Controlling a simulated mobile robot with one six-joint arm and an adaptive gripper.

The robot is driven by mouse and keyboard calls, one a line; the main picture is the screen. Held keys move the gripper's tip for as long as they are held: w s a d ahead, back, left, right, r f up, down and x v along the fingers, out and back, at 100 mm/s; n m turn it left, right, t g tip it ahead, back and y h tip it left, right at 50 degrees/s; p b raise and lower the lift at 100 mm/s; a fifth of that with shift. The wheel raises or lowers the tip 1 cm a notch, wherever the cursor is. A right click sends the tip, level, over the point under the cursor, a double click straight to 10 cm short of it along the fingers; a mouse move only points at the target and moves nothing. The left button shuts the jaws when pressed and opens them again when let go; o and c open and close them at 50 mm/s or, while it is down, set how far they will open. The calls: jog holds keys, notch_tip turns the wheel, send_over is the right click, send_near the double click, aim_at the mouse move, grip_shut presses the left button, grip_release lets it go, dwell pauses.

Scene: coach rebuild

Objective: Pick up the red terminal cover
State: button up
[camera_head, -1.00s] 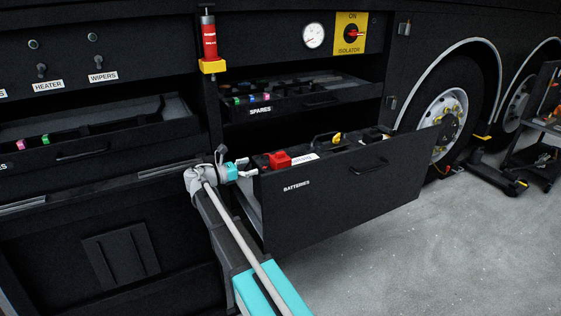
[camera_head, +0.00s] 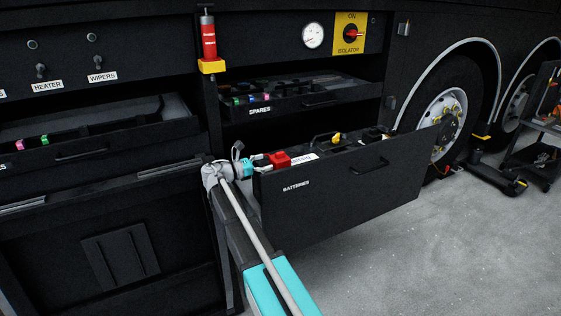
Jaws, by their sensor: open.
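The red terminal cover (camera_head: 279,158) sits at the left end of the open drawer labelled BATTERIES (camera_head: 330,205), on top of what is inside. The lower part of the cover is hidden by the drawer front.
A white label (camera_head: 304,157) lies just right of the cover. A black handle and a yellow-topped part (camera_head: 336,138) stand behind. The SPARES drawer (camera_head: 300,100) hangs open above, and a red cylinder (camera_head: 208,42) stands upper left.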

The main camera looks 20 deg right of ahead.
aim_at(276, 158)
jog(key=shift+d, duration=1.75)
jog(key=c, duration=0.8)
jog(key=shift+r, duration=0.15)
notch_tip(276, 158, up, 3)
jog(key=p, duration=0.3)
jog(key=s+r+p, duration=0.3)
jog(key=s, duration=0.1)
jog(key=s+r+p, duration=0.3)
jog(key=s, duration=0.2)
jog(key=s+r+p, duration=0.3)
jog(key=s+p, duration=0.1)
jog(key=s, duration=0.1)
jog(key=shift+d+r, duration=0.35)
jog(key=shift+d, duration=0.05)
